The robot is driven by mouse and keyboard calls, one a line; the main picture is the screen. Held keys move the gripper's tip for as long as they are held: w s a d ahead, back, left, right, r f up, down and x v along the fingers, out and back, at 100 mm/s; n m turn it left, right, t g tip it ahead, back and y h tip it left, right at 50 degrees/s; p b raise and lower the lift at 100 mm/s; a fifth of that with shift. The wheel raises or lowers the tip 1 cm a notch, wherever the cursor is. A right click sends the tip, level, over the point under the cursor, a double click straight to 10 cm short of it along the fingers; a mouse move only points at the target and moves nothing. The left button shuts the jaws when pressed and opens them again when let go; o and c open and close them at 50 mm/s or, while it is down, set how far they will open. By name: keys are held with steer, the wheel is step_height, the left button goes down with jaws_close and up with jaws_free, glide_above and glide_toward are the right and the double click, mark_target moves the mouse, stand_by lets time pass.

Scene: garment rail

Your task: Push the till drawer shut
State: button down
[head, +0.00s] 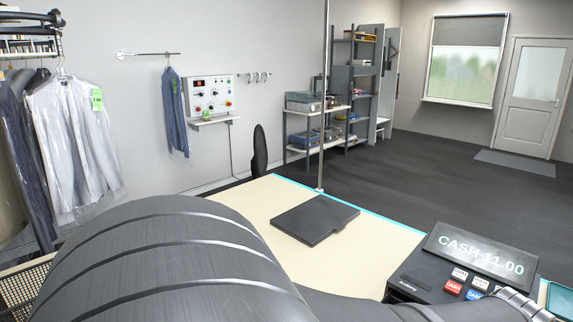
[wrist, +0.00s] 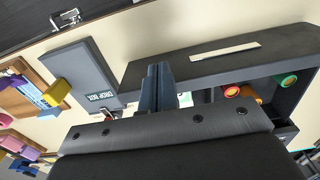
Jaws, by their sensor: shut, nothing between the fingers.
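The till (head: 412,283) stands at the lower right of the head view, its display (head: 481,254) reading CASH 11.00. In the wrist view the till drawer is open: its dark front (wrist: 215,58) has a pale strip along it. Coloured rolls and what look like notes show inside the drawer, behind that front. My gripper (wrist: 157,72) is shut and empty, its fingertips near the left part of the drawer front. I cannot tell whether they touch it. My arm hides the drawer and gripper in the head view.
A dark flat slab (head: 315,219) lies on the cream counter (head: 250,205). In the wrist view a grey plate labelled DROP BOX (wrist: 80,68) lies left of my fingers, with a brown tray (wrist: 22,105) beyond it. Bagged garments (head: 75,150) hang at the left.

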stand_by(0.4)
steer(key=shift+w+d, duration=6.2)
steer(key=shift+w, duration=0.05)
steer(key=shift+r, duration=0.1)
step_height(320, 180, up, 8)
steer(key=s+a, duration=0.1)
steer(key=shift+s, duration=0.1)
steer(key=f, duration=0.5)
steer(key=w+d+f, duration=0.1)
steer(key=f, duration=0.2)
steer(key=shift+f, duration=0.1)
